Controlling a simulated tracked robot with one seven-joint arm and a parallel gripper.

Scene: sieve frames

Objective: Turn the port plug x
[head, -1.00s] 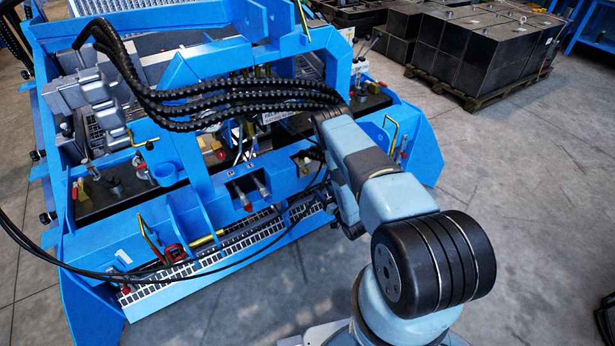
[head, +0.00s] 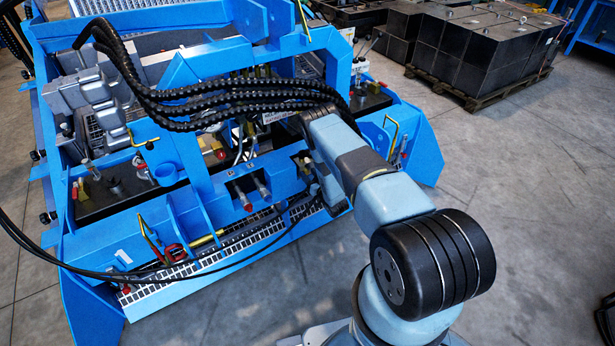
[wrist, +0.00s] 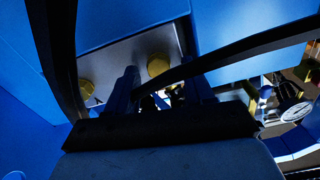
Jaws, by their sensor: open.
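Two round brass-coloured plugs show in the wrist view on a grey plate, one near the top middle (wrist: 157,65) and one further left (wrist: 86,88). I cannot tell which is port plug x. My gripper (wrist: 163,88) is open in the wrist view, its two fingers pointing up toward the plate. The middle plug appears between and beyond the fingers, with no contact visible. The space between the fingers is dark and partly crossed by a black hose. In the head view my arm hides the gripper and the plugs by the blue machine (head: 180,215).
Black hoses (head: 220,100) run across the machine above my arm, and a dark hose (wrist: 230,55) crosses close in the wrist view. Blue walls stand close around the gripper. A gauge (wrist: 296,111) shows at right. Floor at right is clear before dark blocks (head: 480,50).

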